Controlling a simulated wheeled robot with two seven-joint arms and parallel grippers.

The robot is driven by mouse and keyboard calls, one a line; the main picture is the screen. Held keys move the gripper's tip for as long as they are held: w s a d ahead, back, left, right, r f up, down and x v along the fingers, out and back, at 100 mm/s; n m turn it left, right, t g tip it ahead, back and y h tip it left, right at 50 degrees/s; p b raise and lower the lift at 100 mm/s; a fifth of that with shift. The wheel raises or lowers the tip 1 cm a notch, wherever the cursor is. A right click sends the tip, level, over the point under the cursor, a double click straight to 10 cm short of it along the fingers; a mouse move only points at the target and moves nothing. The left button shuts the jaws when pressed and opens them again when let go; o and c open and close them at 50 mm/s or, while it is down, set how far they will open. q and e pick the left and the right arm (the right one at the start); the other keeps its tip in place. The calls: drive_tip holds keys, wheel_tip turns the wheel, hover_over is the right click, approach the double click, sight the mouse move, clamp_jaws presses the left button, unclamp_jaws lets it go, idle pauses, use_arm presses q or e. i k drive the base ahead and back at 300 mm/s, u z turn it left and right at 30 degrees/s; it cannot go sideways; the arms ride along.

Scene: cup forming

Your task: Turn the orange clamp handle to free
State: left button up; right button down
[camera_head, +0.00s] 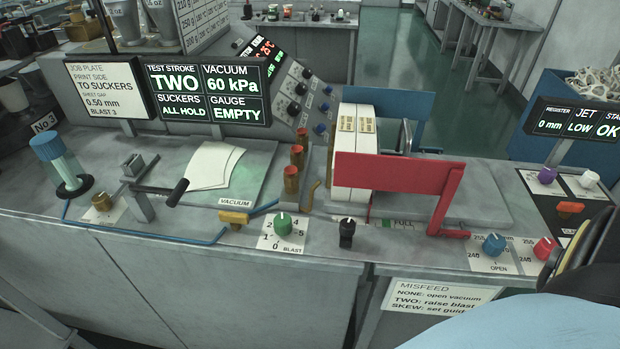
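An orange handle (570,207) sits on a dark panel at the right, below the register and jet display. It looks like a short bar lying roughly left to right, and its lettering is too small to read. It is the closest match to the orange clamp handle. A second, amber-yellow handle (233,217) sits on the front left of the bench, beside the VACUUM label.
Purple (547,176), white (589,179), blue (494,244) and red (544,248) knobs surround the orange handle. A red guard bar (395,176) stands to its left. A dark, yellow-edged rounded part (580,250) and a large pale blue shape (520,325) fill the lower right corner.

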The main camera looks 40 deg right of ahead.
sight(566, 208)
drive_tip(key=z, duration=4.6)
drive_tip(key=i, duration=1.15)
drive_tip(key=u, duration=3.1)
